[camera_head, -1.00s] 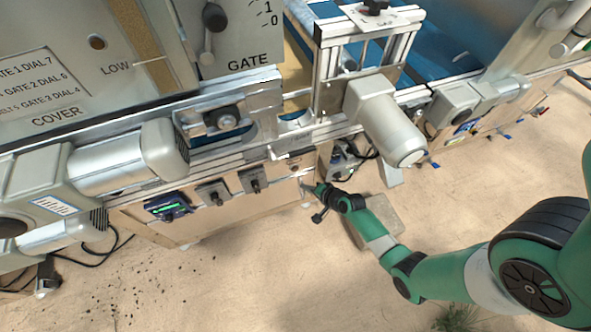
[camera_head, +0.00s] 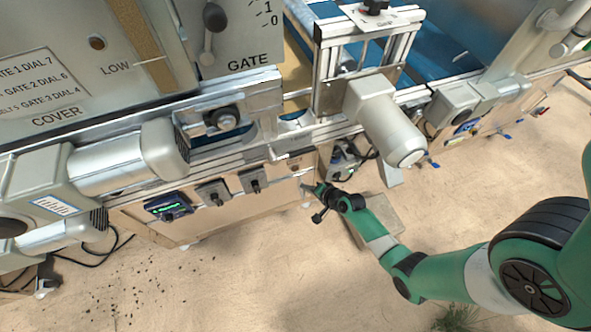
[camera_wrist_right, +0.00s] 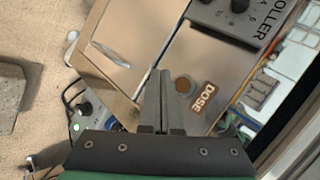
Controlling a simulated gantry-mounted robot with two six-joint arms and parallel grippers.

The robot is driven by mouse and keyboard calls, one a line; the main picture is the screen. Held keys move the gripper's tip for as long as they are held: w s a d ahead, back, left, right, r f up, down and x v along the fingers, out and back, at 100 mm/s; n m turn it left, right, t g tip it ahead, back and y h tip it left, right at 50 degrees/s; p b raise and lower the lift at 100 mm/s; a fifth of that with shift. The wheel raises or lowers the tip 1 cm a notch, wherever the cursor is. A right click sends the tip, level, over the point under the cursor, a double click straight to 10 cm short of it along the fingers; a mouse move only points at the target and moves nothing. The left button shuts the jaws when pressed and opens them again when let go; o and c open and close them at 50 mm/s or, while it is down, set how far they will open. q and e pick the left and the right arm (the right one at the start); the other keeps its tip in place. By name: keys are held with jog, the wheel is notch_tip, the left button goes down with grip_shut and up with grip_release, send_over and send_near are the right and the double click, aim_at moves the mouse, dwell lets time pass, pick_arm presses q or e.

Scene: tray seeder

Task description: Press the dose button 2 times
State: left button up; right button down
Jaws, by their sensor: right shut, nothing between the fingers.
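The dose button (camera_wrist_right: 182,85) is a round brown button on the machine's tan front panel, beside a brown label reading DOSE (camera_wrist_right: 201,97) in the right wrist view. My right gripper (camera_wrist_right: 159,73) is shut and empty, its fingertips over the panel just left of the button in that view. I cannot tell whether the fingertips touch the panel. In the head view the right gripper (camera_head: 306,188) is at the panel's right end, below the rail. The button is too small to make out clearly there. My left gripper is out of view.
A controller box (camera_wrist_right: 240,18) with knobs sits on the same panel. A green-lit display (camera_head: 168,207) and two knob boxes (camera_head: 213,192) line the panel's front. Motor housings (camera_head: 385,120) jut out above. The sandy floor in front is open, with a stone block (camera_head: 378,220) behind my arm.

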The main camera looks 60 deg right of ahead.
aim_at(295, 169)
jog(key=shift+s, duration=0.1)
dwell(0.5)
jog(key=shift+w+d+b, duration=0.85)
jog(key=shift+w+d, duration=0.9)
jog(key=shift+w, duration=0.1)
jog(key=shift+w+d+f, duration=0.1)
dwell(1.5)
jog(key=shift+w+d, duration=0.2)
jog(key=shift+w+d+b, duration=0.3)
jog(key=shift+b, duration=0.05)
dwell(0.7)
dwell(0.4)
jog(key=shift+s+a+p, duration=0.6)
